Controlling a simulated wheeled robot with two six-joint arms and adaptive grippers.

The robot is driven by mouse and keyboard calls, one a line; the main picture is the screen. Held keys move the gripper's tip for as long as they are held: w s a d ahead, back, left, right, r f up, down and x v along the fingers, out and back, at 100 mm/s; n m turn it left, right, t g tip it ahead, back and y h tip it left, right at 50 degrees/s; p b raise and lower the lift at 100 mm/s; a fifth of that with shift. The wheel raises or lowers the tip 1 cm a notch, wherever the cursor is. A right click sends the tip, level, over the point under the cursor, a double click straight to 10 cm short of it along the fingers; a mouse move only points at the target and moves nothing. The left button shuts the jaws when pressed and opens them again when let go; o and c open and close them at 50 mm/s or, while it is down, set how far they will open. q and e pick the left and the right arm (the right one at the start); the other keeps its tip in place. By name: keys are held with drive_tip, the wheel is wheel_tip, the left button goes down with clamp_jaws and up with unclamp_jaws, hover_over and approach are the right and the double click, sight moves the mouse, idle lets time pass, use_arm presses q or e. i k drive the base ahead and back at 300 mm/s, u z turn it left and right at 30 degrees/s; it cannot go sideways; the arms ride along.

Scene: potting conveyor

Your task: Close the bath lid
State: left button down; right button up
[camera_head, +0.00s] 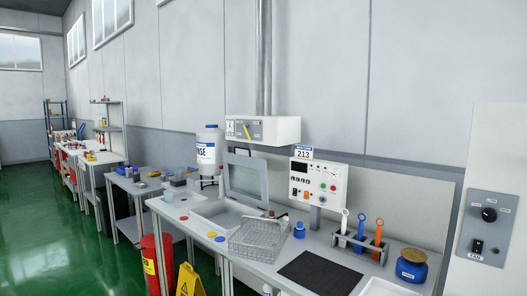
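The bath lid (245,178) appears to be the grey framed panel with a pale window. It stands raised and tilted back at the rear of the bench, open. The bath (201,213) is the pale rectangular basin set in the bench top in front of it; its inside is partly hidden by a wire basket. The lid does not cover the basin. Neither of my grippers shows in the head view.
The wire basket (260,240) stands at the basin's right. A control panel (318,183), dark mat (319,273), tool rack (360,242) and blue jar (411,266) are further right. A yellow floor sign (188,281) and red cylinder (158,265) stand before the bench. Green floor is free at left.

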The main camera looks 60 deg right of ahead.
sight(260, 165)
drive_tip(key=z, duration=0.3)
drive_tip(key=i, duration=1.55)
drive_tip(key=z, duration=1)
drive_tip(key=i, duration=0.95)
drive_tip(key=z, duration=0.65)
